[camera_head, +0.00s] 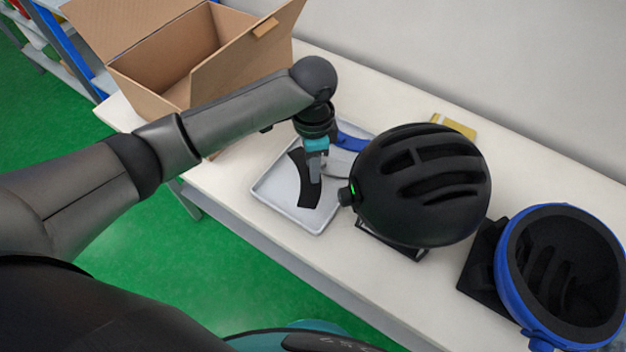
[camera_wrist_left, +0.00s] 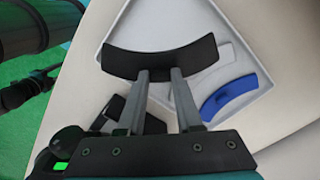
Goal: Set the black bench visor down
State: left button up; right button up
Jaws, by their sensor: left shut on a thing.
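The black bench visor (camera_head: 304,180) is a curved dark strip over the grey-white tray (camera_head: 268,190). My left gripper (camera_head: 318,172) is shut on it near its middle edge. In the left wrist view the fingers (camera_wrist_left: 160,88) reach the visor (camera_wrist_left: 160,60), which lies across the tray (camera_wrist_left: 118,30). I cannot tell whether the visor touches the tray floor. A blue visor (camera_head: 350,142) and a pale visor (camera_head: 338,170) are also in the tray; they show in the left wrist view as well. My right gripper is not in view.
A black helmet (camera_head: 422,185) on a stand is close to the right of the tray. A blue-rimmed helmet (camera_head: 560,275) lies open side up farther right. An open cardboard box (camera_head: 190,65) stands at the back left. A yellow item (camera_head: 453,126) lies behind the black helmet.

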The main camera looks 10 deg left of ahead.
pick_arm(q)
notch_tip(320, 180, down, 5)
jog(key=shift+r+b, duration=0.15)
jog(key=shift+b, duration=0.45)
jog(key=shift+f, duration=0.35)
jog(key=shift+f, duration=0.15)
jog(key=o, duration=0.9)
notch_tip(320, 180, up, 12)
jog(key=p, duration=0.3)
